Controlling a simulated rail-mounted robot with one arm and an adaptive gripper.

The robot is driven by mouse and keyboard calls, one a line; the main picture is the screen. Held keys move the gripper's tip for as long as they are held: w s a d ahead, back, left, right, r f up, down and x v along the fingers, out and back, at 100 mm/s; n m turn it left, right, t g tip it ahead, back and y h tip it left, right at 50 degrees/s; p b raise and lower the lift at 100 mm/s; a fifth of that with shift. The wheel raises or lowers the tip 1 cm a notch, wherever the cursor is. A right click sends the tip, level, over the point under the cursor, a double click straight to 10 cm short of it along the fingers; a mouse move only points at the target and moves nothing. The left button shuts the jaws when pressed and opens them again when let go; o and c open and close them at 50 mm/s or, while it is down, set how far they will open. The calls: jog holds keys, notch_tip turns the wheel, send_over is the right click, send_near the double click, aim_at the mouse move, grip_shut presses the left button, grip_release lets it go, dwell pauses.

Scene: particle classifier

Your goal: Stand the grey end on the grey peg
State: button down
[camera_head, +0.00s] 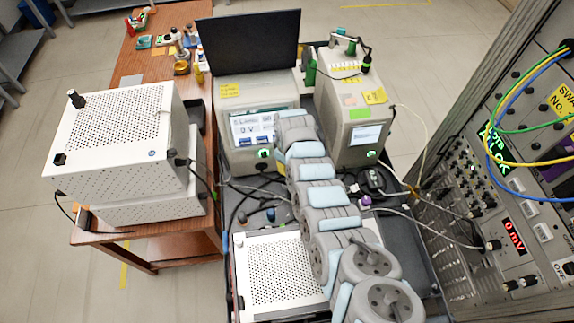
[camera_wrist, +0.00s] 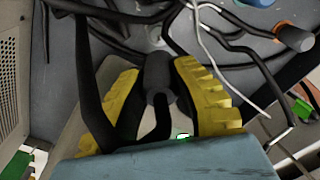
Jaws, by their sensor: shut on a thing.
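My gripper (camera_wrist: 163,90) shows in the wrist view with two yellow ribbed fingers, closed around a dark grey cylindrical cable end (camera_wrist: 158,72). The end stands roughly upright between the fingers, and a thick black cable runs beside it. My fingers do not show clearly in the head view, where my arm covers part of the bench.
Loose black and white cables cross the grey surface around my gripper. An orange-ringed grey plug (camera_wrist: 293,37) and a blue part (camera_wrist: 257,3) lie at the upper right. In the head view, a perforated white box (camera_head: 278,272) and two instruments (camera_head: 258,138) flank my arm.

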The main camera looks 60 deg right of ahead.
jog(key=shift+f+b, duration=1.9)
jog(key=shift+f, duration=1)
jog(key=shift+f+b, duration=1.15)
jog(key=shift+f, duration=0.6)
jog(key=c, duration=0.9)
grip_release()
jog(key=shift+d+r, duration=0.1)
jog(key=shift+r, duration=0.05)
jog(key=shift+r, duration=2.5)
notch_tip(320, 180, up, 6)
jog(key=shift+s+r, duration=0.15)
jog(key=shift+r, duration=0.25)
